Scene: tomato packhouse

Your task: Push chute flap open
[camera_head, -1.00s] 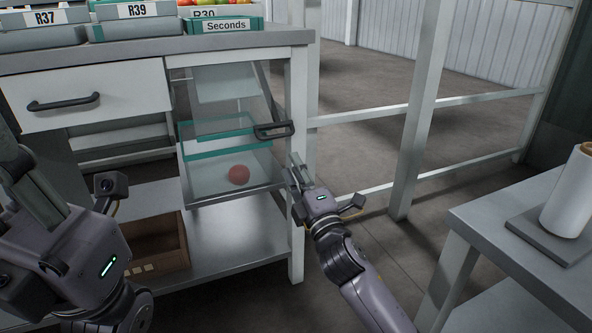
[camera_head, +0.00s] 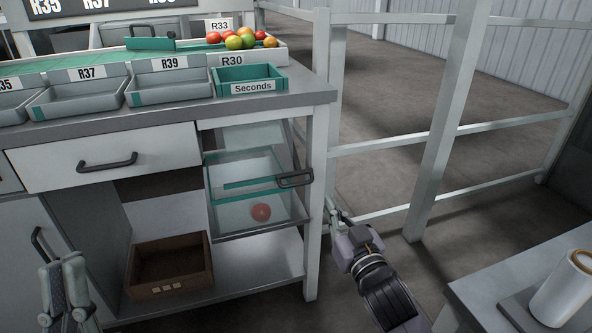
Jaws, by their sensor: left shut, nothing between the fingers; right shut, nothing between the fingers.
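The chute under the right end of the bench has a clear flap (camera_head: 232,206) with a teal edge and a black handle (camera_head: 295,179) at its upper right. A round red thing (camera_head: 261,212) shows low in the clear panel; I cannot tell if it is on the flap or behind it. My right gripper (camera_head: 335,209) is shut and empty, just right of the bench's front leg, below the handle and apart from it. My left gripper (camera_head: 62,266) is shut and empty at the lower left, in front of the cabinet, well away from the flap.
A brown box (camera_head: 170,269) stands on the lower shelf (camera_head: 252,266). Labelled trays, a green Seconds tray (camera_head: 250,80) and tomatoes (camera_head: 238,40) are on the bench top. A rail frame (camera_head: 440,125) stands right. A side table (camera_head: 500,290) with a white roll is at lower right.

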